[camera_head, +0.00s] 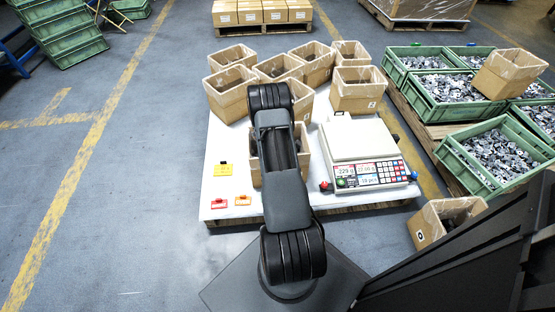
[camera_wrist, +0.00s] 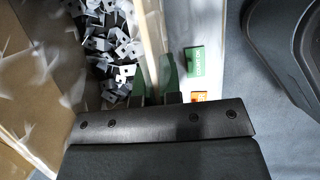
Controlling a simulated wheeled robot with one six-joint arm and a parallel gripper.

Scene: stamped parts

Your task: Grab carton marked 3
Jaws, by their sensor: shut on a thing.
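An open carton (camera_head: 255,170) stands on the white table top, half hidden behind my arm. Its number does not show. In the wrist view, my gripper (camera_wrist: 155,88) is shut on one upright carton wall (camera_wrist: 151,28), with a green finger on each side. Small grey metal parts (camera_wrist: 110,45) lie inside the carton beside this wall. In the head view the gripper is hidden by my arm. Several other open cartons (camera_head: 232,92) stand behind it; one at the right (camera_head: 357,98) seems to bear a 2. I cannot read a 3 anywhere.
A scale (camera_head: 360,155) stands close to the right of the held carton. A yellow card (camera_head: 223,169), a red card (camera_head: 219,203) and an orange card (camera_head: 243,200) lie left. Green crates of parts (camera_head: 490,155) and a floor carton (camera_head: 428,228) are at right.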

